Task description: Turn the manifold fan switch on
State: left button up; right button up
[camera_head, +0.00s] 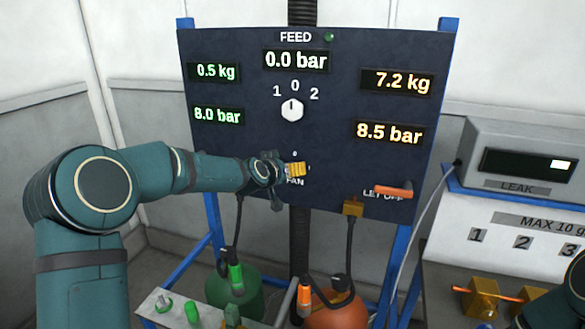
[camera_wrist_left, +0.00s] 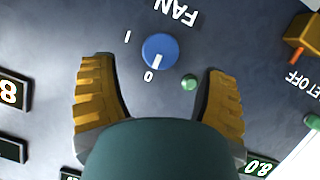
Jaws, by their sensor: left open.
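The fan switch is a round blue knob (camera_wrist_left: 160,50) on the dark panel (camera_head: 230,150), under the FAN label as the wrist view turns it. Its white pointer is toward the 0 mark; the I mark lies to the side. In the head view the knob is hidden behind my left gripper (camera_head: 294,169). In the left wrist view my left gripper (camera_wrist_left: 160,75) is open and empty. Its yellow fingers stand wide apart, one on each side of the knob's axis, and seem not to touch it. My right gripper is not in view.
A small green lamp (camera_wrist_left: 189,82) sits beside the knob. The white FEED dial (camera_head: 291,110) is above, pointing to 0. The orange LET OFF handle (camera_head: 393,190) is to the right. Green (camera_head: 240,296) and orange (camera_head: 336,312) cylinders stand below, with hoses.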

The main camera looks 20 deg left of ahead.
pick_arm(q)
jog(key=shift+x, duration=2.85)
jog(key=shift+r, duration=0.1)
jog(key=c, duration=1.2)
